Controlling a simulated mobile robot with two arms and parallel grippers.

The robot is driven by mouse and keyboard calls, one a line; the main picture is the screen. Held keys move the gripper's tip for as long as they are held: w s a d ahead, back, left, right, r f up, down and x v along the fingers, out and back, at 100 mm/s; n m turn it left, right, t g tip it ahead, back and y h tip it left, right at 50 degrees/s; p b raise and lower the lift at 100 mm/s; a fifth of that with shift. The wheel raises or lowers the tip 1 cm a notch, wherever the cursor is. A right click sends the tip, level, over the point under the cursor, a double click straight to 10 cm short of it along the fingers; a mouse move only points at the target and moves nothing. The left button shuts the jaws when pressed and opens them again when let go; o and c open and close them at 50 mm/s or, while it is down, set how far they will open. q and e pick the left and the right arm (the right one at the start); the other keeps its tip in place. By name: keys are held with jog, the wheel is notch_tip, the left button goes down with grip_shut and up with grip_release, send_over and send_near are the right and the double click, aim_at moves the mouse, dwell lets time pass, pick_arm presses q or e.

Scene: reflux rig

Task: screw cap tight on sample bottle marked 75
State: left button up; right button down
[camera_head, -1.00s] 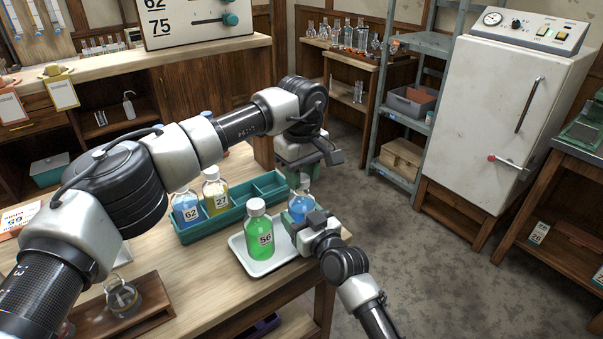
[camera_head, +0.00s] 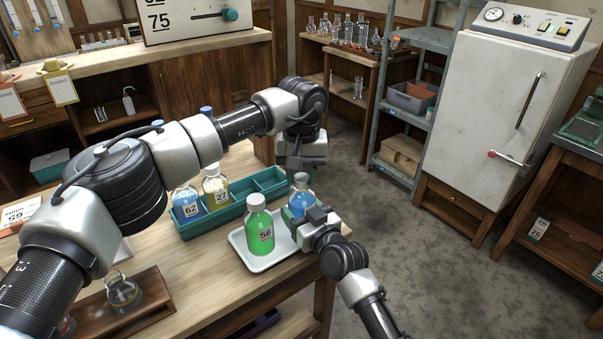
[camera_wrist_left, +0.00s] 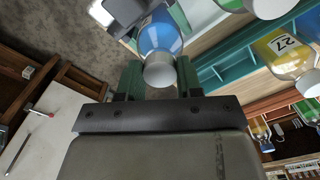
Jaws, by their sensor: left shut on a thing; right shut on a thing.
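A blue sample bottle (camera_head: 302,203) stands upright at the right of the white tray; its number cannot be read. My right gripper (camera_head: 300,212) is shut on its body from the front right. A pale cap (camera_head: 301,179) sits at the bottle's mouth and shows in the left wrist view (camera_wrist_left: 159,72). My left gripper (camera_head: 301,169) is directly above, shut on the cap, with its green fingers (camera_wrist_left: 159,80) on both sides of it. How tightly the cap sits cannot be told.
A green bottle marked 56 (camera_head: 260,229) stands on the white tray (camera_head: 262,266), left of my right gripper. A teal rack (camera_head: 228,213) behind holds bottles marked 62 (camera_head: 187,206) and 27 (camera_head: 216,188). A wooden stand with a flask (camera_head: 123,292) is at front left.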

pick_arm(q)
jog(key=m, duration=0.5)
jog(key=o, duration=0.9)
jog(key=shift+r, duration=2.3)
jog(key=shift+c, duration=0.5)
